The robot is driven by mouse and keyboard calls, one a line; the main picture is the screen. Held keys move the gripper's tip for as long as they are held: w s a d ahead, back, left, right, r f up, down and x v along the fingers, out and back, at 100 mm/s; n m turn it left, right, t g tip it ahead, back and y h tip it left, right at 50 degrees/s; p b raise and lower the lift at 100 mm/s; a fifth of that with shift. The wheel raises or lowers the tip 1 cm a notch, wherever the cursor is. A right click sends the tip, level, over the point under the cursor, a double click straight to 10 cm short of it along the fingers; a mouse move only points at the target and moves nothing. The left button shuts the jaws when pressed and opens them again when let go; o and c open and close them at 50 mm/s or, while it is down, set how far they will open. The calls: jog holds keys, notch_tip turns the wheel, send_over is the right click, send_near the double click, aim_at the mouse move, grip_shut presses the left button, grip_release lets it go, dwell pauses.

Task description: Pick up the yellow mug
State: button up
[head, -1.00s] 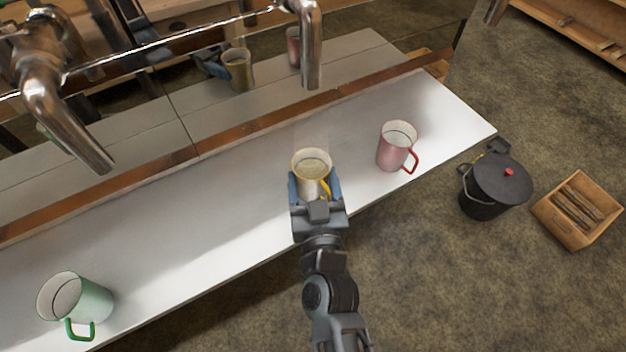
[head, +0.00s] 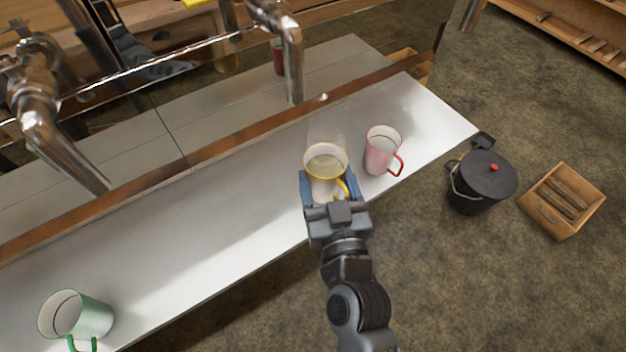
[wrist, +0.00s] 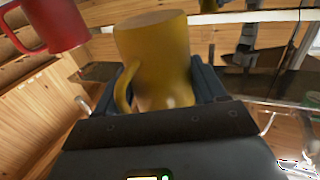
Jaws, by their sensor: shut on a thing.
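The yellow mug (head: 326,160) is cream inside with a yellow rim and handle. My gripper (head: 328,188) is shut on it, one blue-grey finger on each side, and holds it upright in the head view. The mug looks lifted above the white counter; its mirror image stands higher than before. In the wrist view the yellow mug (wrist: 157,60) fills the space between the fingers (wrist: 165,85), its handle at the left. Its far side is hidden.
A pink-red mug (head: 382,152) stands on the white counter (head: 200,220) close right of my gripper. A green mug (head: 78,315) stands at the far left. Metal taps (head: 285,40) hang over the counter's back. A black lidded pot (head: 482,182) and wooden crate (head: 562,202) are at right.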

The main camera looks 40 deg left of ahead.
jog(key=d+r+b, duration=0.2)
jog(key=d+r, duration=0.2)
jog(key=d, duration=0.2)
jog(key=shift+w+d+b, duration=0.25)
jog(key=shift+w+b, duration=0.05)
jog(key=shift+w, duration=0.15)
jog(key=shift+d, duration=0.15)
